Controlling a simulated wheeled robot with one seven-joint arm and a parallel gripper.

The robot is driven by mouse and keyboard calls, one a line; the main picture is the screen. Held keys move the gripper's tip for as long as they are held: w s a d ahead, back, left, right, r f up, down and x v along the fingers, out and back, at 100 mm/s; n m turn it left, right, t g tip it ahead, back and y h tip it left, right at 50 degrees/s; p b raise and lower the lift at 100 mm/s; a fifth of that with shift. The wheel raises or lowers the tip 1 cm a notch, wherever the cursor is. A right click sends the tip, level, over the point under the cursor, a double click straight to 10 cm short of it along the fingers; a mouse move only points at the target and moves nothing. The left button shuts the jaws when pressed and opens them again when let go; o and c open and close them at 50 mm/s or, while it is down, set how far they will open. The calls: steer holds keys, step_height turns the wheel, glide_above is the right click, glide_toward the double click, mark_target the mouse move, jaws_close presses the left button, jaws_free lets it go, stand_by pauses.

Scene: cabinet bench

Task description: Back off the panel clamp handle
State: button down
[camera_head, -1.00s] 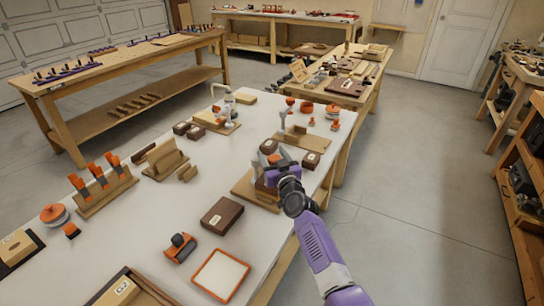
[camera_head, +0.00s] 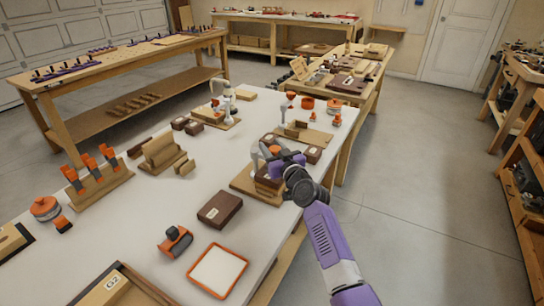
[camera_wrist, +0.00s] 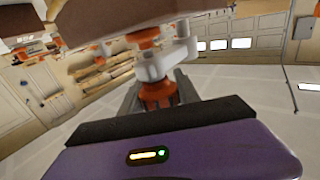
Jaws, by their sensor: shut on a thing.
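The panel clamp (camera_head: 256,157) is a pale grey fixture on a wooden base (camera_head: 243,181) near the right edge of the white bench. A dark brown block (camera_head: 266,187) stands on the same base. My purple gripper (camera_head: 284,161) is at the clamp and hides part of it. In the wrist view, the orange clamp handle (camera_wrist: 158,94) is between my dark fingers, below a light grey bracket (camera_wrist: 160,65). My gripper is shut on this handle. A brown block (camera_wrist: 115,14) fills the top of the wrist view, close to the camera.
A brown box (camera_head: 220,208), an orange-rimmed tray (camera_head: 217,271) and an orange-and-dark tool (camera_head: 175,241) lie nearer on the bench. Another wooden fixture (camera_head: 304,135) stands just behind the clamp. The floor right of the bench is clear.

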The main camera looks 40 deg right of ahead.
steer(key=shift+a+f+n+y+b, duration=0.1)
steer(key=shift+f+n+y+b, duration=0.3)
steer(key=shift+b, duration=1.25)
steer(key=shift+f+n+y+b, duration=0.1)
steer(key=shift+n+y+b, duration=0.5)
steer(key=shift+b, duration=1)
steer(key=n+y+b, duration=0.1)
steer(key=y+b, duration=0.1)
steer(key=b, duration=0.2)
steer(key=n+y+b, duration=0.1)
steer(key=y+b, duration=0.2)
steer(key=b, duration=0.2)
steer(key=shift+a+r+n+b, duration=0.15)
steer(key=shift+a+n+b, duration=0.15)
steer(key=shift+a, duration=0.1)
steer(key=n+y+b, duration=0.1)
steer(key=b, duration=0.1)
steer(key=n+y+b, duration=0.1)
steer(key=y+b, duration=0.1)
steer(key=shift+a+r+y+b, duration=0.1)
steer(key=shift+a+y+b, duration=0.2)
steer(key=shift+b, duration=0.1)
steer(key=shift+a+r+n+g+y+b, duration=0.1)
steer(key=shift+n+g+y+b, duration=0.3)
steer(key=shift+n+y+b, duration=0.25)
steer(key=shift+s+r+y, duration=0.1)
steer(key=shift+y, duration=0.15)
steer(key=c, duration=0.9)
jaws_free()
